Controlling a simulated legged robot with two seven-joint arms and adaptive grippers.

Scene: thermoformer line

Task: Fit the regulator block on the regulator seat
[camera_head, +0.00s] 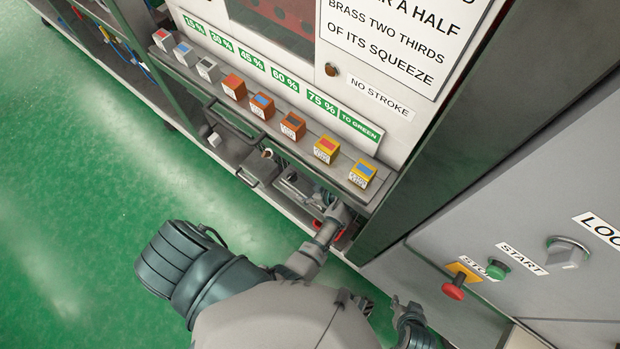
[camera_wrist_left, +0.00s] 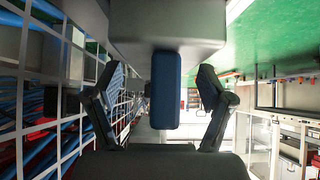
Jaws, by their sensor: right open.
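Several small blocks stand in a row on a grey ledge (camera_head: 215,95), among them a white block with a red top (camera_head: 162,40), a brown block (camera_head: 234,87) and a yellow block with a blue top (camera_head: 362,174). I cannot tell which thing is the regulator block or its seat. My left gripper (camera_head: 292,186) is low under the ledge, partly hidden. In the left wrist view its two fingers (camera_wrist_left: 163,92) stand wide apart. A blue upright piece (camera_wrist_left: 165,92) under a grey body shows between them, apparently untouched. My right gripper (camera_head: 382,304) is open and empty near the bottom.
Percent labels (camera_head: 253,61) run behind the blocks. A control panel at right carries a red stop button (camera_head: 453,289), a green start button (camera_head: 497,270) and a grey knob (camera_head: 566,254). A wire rack (camera_wrist_left: 72,90) stands close at left in the wrist view. The green floor (camera_head: 80,200) is clear.

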